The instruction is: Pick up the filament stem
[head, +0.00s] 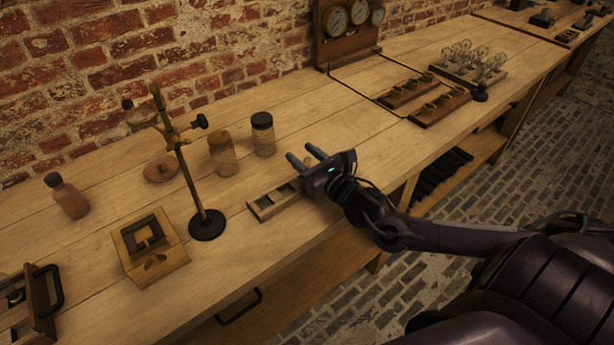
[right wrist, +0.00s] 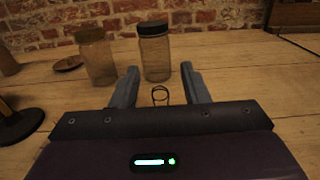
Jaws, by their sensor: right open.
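My right gripper (head: 303,157) is open, with its two fingers pointing away over the bench. It hovers by the far right end of a small wooden tray (head: 264,212) with compartments, and partly covers it. In the right wrist view, a thin dark wire loop, which looks like the filament stem (right wrist: 160,95), stands between the spread fingers (right wrist: 160,80). I cannot see the fingers touching it. Its lower part is hidden behind the gripper body. I cannot make out the stem in the head view. My left gripper is not in view.
A dark-lidded glass jar (head: 263,136) and another jar (head: 222,155) stand beyond the gripper. A brass stand (head: 207,223) rises left of the tray. A wooden block (head: 150,250) and a bottle (head: 68,197) are further left. Bulbs in a rack (head: 468,66) stand far right.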

